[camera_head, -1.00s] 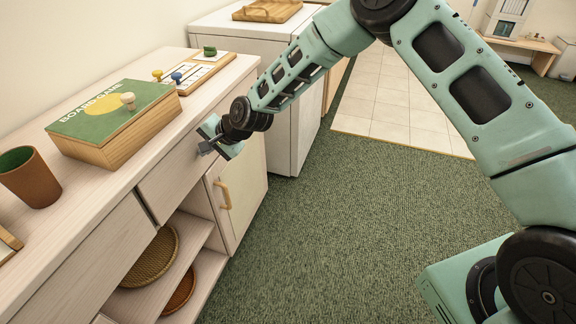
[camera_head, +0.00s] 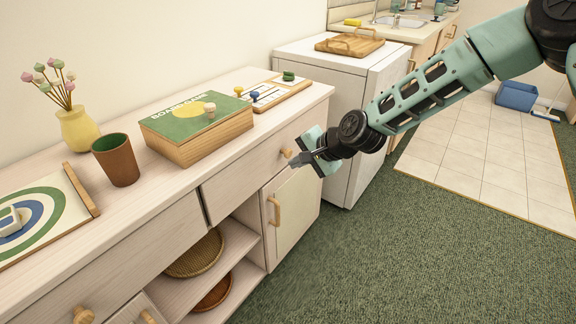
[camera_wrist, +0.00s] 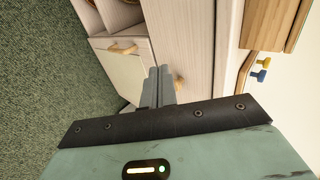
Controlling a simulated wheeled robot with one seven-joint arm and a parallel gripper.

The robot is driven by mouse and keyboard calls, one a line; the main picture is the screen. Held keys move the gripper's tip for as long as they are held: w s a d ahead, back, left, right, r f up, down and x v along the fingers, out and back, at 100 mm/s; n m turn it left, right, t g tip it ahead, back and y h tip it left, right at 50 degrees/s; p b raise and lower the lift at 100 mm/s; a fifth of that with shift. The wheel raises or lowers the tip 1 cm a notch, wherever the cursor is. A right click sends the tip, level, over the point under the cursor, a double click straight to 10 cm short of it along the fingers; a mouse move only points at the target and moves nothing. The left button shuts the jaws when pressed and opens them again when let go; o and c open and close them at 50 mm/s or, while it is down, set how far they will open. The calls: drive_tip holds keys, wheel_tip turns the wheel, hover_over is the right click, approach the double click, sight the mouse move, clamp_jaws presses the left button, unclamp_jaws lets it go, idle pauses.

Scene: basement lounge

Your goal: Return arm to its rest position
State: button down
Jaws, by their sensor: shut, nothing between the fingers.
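My gripper (camera_head: 301,159) is in the air in front of the wooden sideboard (camera_head: 157,243), near the right-hand drawer and its round wooden knob (camera_head: 287,153). Its fingers (camera_wrist: 158,86) are together with nothing between them in the wrist view. My arm reaches in from the upper right and stays extended toward the sideboard. In the head view I cannot tell whether the fingertips touch the drawer front.
On the sideboard top are a green board game box (camera_head: 200,129), a brown cup (camera_head: 116,160), a yellow vase (camera_head: 78,130) and a target board (camera_head: 45,215). A white appliance (camera_head: 362,100) with a wooden tray (camera_head: 349,43) stands beyond. Green carpet (camera_head: 400,260) is clear.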

drive_tip(key=s+d+r+n+g+h+p, duration=0.1)
drive_tip(key=s+r+n+g+h+p, duration=0.2)
drive_tip(key=s+r, duration=0.45)
drive_tip(key=s+r+n+g+p, duration=0.1)
drive_tip(key=s+r+n+p, duration=0.3)
drive_tip(key=s, duration=0.6)
drive_tip(key=s+d+r+n+h+p, duration=0.1)
drive_tip(key=s+d+r+n, duration=0.1)
drive_tip(key=s, duration=0.4)
drive_tip(key=s+d+r+n+g+h+p, duration=0.1)
drive_tip(key=s+d+r+n+p, duration=0.1)
drive_tip(key=s+d+r, duration=0.3)
drive_tip(key=s+d+r+n+h+p, duration=0.1)
drive_tip(key=s+d+r+n+h, duration=0.1)
drive_tip(key=s, duration=0.6)
wheel_tip(320, 180, up, 3)
drive_tip(key=shift+s+d+f+n+g+p, duration=0.15)
drive_tip(key=shift+s+d+n+g+p, duration=0.2)
drive_tip(key=shift+d+n, duration=0.6)
